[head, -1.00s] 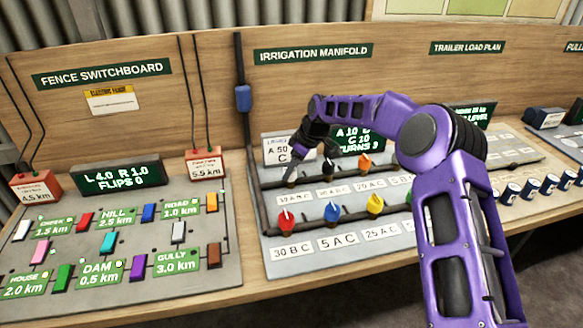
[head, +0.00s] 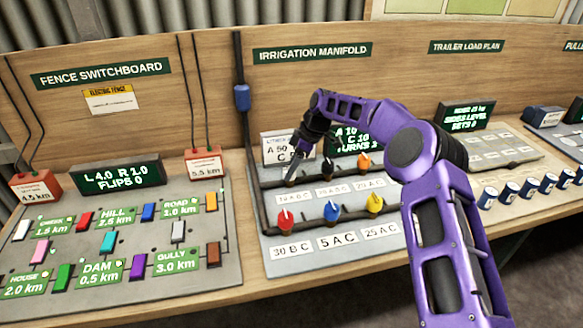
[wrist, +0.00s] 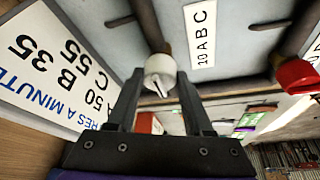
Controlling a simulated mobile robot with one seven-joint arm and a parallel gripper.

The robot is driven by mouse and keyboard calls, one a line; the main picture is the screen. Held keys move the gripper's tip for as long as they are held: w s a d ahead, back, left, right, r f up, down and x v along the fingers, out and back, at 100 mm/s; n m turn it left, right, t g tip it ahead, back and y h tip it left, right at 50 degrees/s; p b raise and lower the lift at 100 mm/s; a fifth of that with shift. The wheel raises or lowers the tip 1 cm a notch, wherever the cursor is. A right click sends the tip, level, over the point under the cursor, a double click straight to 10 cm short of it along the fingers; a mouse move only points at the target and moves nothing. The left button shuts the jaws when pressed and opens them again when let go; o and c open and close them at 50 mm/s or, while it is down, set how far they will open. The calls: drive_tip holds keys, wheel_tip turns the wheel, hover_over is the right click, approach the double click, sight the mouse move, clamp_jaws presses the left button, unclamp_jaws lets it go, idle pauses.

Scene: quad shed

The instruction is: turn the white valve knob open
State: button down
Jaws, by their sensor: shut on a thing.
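The white valve knob (wrist: 160,70) shows in the wrist view, between the fingertips of my gripper (wrist: 160,88). My gripper is shut on it, one finger on each side. A pale pointer sticks out from the knob. A label reading 10 A B C (wrist: 200,32) is beside it. In the head view my gripper (head: 292,178) reaches down to the upper left of the irrigation manifold (head: 272,240). There the fingers and wrist hide the white knob.
Red (head: 285,218), blue (head: 332,211) and yellow (head: 375,203) knobs form the lower row, and an orange knob (head: 363,161) is in the upper row. The upright amounts card (wrist: 45,75) stands close to my gripper. The fence switchboard (head: 195,272) is to the left.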

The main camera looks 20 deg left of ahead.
drive_tip(key=shift+f, duration=0.1)
drive_tip(key=shift+c, duration=1.5)
unclamp_jaws()
drive_tip(key=v, duration=1.7)
drive_tip(key=shift+r, duration=0.3)
